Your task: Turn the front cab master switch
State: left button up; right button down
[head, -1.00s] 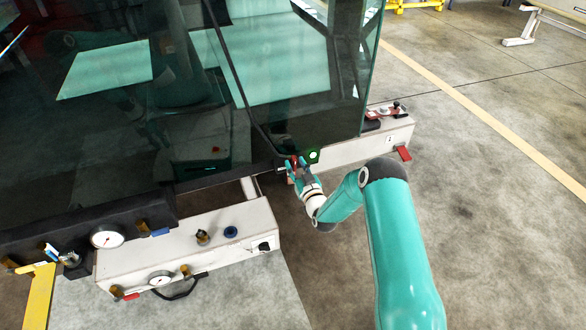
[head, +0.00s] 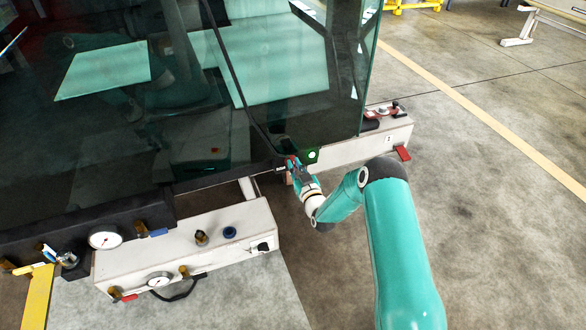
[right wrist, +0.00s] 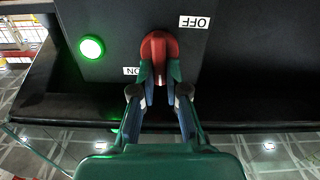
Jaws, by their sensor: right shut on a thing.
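The master switch is a red rotary knob (right wrist: 158,47) on a dark panel in the right wrist view. An OFF label (right wrist: 194,22) is to its upper right and an ON label (right wrist: 131,71) to its lower left, both upside down. My right gripper (right wrist: 160,76) is shut on the knob's handle, one finger on each side; the handle points down in this view. In the head view my right gripper (head: 294,164) is at the lower corner of the glass cab and mostly hides the knob. My left gripper is not in view.
A lit green lamp (right wrist: 92,47) is left of the knob; it also shows in the head view (head: 312,155). The dark glass cab (head: 300,70) rises right behind the gripper. A white trolley beam (head: 200,250) with gauges is at lower left.

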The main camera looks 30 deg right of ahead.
jog(key=n+b, duration=0.3)
jog(key=n, duration=0.1)
jog(key=a+n+b, duration=0.1)
jog(key=n+b, duration=0.3)
jog(key=f+n+b, duration=0.1)
jog(key=n+b, duration=0.3)
jog(key=n, duration=0.1)
jog(key=shift+w+a+f, duration=0.1)
jog(key=shift+w+a, duration=0.15)
jog(key=shift+a, duration=0.05)
jog(key=shift+a+f+n+b, duration=0.1)
jog(key=shift+n+b, duration=1.5)
jog(key=shift+n, duration=0.6)
jog(key=c, duration=1.3)
grip_release()
jog(key=shift+f, duration=0.1)
jog(key=shift+o, duration=0.6)
jog(key=shift+d, duration=0.2)
